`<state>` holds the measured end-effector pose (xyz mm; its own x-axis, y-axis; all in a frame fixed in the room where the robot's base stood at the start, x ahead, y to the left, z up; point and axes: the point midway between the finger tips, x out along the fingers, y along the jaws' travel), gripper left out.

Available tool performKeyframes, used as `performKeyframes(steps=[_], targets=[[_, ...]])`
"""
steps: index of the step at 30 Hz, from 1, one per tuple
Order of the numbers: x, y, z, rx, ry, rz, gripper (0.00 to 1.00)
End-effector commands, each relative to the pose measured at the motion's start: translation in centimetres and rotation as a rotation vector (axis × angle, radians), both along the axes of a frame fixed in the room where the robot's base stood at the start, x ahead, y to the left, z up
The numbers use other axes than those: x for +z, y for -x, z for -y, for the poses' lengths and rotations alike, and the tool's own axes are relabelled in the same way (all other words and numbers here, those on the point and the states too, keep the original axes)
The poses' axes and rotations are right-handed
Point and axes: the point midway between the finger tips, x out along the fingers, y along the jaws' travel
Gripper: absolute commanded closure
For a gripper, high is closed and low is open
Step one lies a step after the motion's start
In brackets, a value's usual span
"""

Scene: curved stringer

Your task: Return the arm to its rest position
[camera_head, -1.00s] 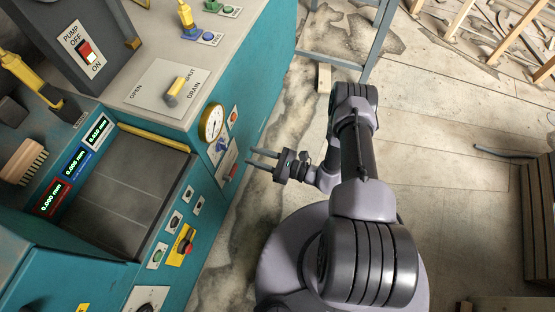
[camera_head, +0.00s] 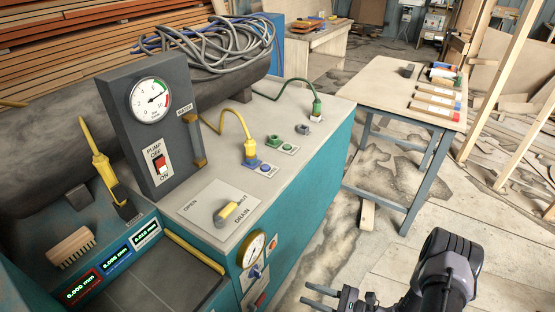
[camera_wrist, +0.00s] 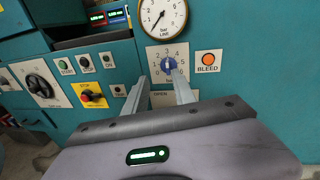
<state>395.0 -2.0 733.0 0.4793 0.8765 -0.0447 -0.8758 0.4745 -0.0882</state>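My gripper (camera_head: 316,296) shows at the bottom edge of the head view, beside the teal machine (camera_head: 318,185). Part of my dark grey arm (camera_head: 443,270) rises to its right; the rest is cut off below. In the wrist view my gripper (camera_wrist: 161,78) has its two fingers apart with nothing between them. They point at the machine's front panel, around the blue dial knob (camera_wrist: 168,64). I cannot tell how far the tips are from the panel; no contact is plain.
The machine top holds a drain lever (camera_head: 228,212), a pump box (camera_head: 158,165) and yellow and green cables. A wooden table (camera_head: 388,85) with tools stands behind. A small wood block (camera_head: 367,214) lies on the floor.

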Motion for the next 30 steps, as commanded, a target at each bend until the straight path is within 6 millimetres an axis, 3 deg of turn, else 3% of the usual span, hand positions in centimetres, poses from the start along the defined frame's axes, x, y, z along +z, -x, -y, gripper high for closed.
performKeyframes(steps=[1,5,9,15,21,25,30], targets=[[3.9,-1.2,-0.1,0.108,0.075,0.046,0.68],[13.9,-1.2,-2.0,0.42,0.319,0.149,0.68],[22.8,1.6,-4.1,0.684,0.638,0.271,0.68],[32.3,7.7,-5.3,0.881,1.159,0.509,0.68],[37.7,12.4,-4.6,0.842,1.597,0.777,0.68],[39.2,13.6,-4.1,0.783,1.731,0.877,0.68],[39.6,13.9,-3.9,0.763,1.766,0.901,0.68]])
